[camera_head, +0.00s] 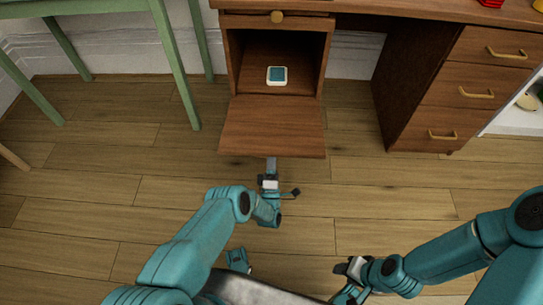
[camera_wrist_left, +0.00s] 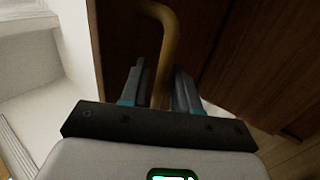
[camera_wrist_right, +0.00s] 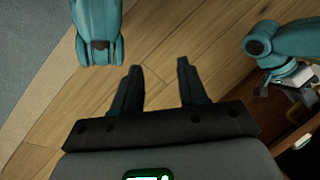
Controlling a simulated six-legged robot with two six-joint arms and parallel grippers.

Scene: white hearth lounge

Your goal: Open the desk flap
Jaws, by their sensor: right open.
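The desk flap (camera_head: 272,127) is a brown wooden panel under the desk. It is lowered outward toward me, and the compartment behind it stands open. My left gripper (camera_head: 271,166) is at the flap's front edge. In the left wrist view a curved brass handle (camera_wrist_left: 169,35) runs between the fingers of my left gripper (camera_wrist_left: 160,80), with a visible gap beside it, so the jaws look open around it. My right gripper (camera_head: 345,268) is low on the right, away from the desk. In the right wrist view the right gripper (camera_wrist_right: 160,80) is open and empty over the floor.
A small white and teal item (camera_head: 277,76) lies inside the compartment. A stack of drawers (camera_head: 455,85) stands on the right. Green furniture legs (camera_head: 175,65) are on the left. The wooden floor (camera_head: 420,190) in front is clear.

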